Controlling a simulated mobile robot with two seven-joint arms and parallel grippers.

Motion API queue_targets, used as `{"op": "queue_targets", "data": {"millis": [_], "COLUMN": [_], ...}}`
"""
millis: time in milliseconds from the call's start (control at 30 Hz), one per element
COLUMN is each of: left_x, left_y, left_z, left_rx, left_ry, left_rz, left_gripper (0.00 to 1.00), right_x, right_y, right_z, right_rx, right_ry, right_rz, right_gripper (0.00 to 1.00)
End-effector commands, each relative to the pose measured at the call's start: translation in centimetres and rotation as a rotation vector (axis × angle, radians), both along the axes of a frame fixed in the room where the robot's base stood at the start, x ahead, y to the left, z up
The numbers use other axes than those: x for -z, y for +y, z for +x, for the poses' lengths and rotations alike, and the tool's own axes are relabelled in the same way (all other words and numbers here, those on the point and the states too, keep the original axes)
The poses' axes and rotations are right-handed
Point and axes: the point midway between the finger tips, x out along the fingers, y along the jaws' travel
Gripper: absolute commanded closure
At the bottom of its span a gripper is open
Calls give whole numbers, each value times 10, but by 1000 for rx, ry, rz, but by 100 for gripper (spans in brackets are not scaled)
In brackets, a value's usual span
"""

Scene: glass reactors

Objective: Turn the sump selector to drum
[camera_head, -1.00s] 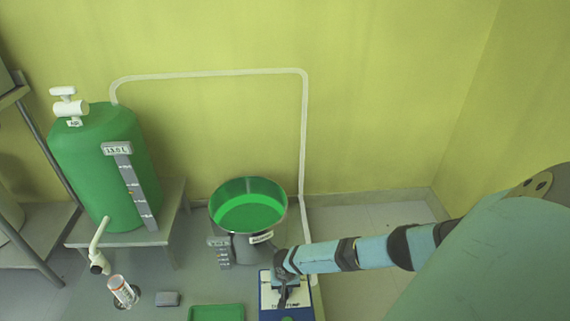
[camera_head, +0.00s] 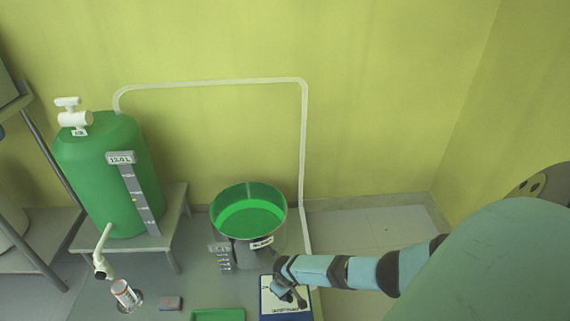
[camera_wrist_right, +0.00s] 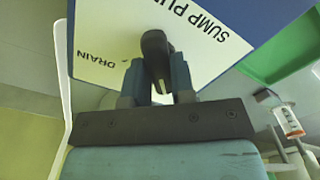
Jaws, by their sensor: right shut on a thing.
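The sump selector panel (camera_head: 272,312) is a blue-edged white board low in the head view. In the right wrist view the panel (camera_wrist_right: 100,50) shows the words "SUMP PU…" and "DRAIN". The selector's dark rounded handle (camera_wrist_right: 155,48) stands on it. My right gripper (camera_head: 290,294) reaches in from the right over the panel. Its two fingers (camera_wrist_right: 157,82) are closed around the handle, one on each side. The gripper hides part of the panel's lettering, so I cannot tell exactly where the selector points. My left gripper is not in view.
A green tank (camera_head: 90,185) with a white valve stands on a grey stand at the left. A green-filled basin (camera_head: 250,216) is just behind the panel. A pipe (camera_head: 210,84) runs along the wall. A jar (camera_head: 125,294), a small block (camera_head: 171,303) and a green tray (camera_head: 218,315) lie left.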

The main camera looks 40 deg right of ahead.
Motion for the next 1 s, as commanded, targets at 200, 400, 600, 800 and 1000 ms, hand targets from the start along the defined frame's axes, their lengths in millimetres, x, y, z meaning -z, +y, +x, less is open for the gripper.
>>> {"op": "queue_targets", "data": {"millis": [200,400,600,800,1000], "left_x": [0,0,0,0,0], "left_y": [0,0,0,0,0], "left_z": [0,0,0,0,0], "left_rx": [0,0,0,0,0], "left_ry": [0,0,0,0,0], "left_rz": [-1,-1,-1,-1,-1], "left_gripper": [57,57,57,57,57], "right_x": [0,0,0,0,0], "right_y": [0,0,0,0,0], "right_z": [0,0,0,0,0], "right_rx": [-76,-103,-107,-107,-105], "right_ry": [-1,-1,-1,-1,-1], "right_rz": [0,0,0,-1,0], "right_gripper": [100,100,100,68,51]}}
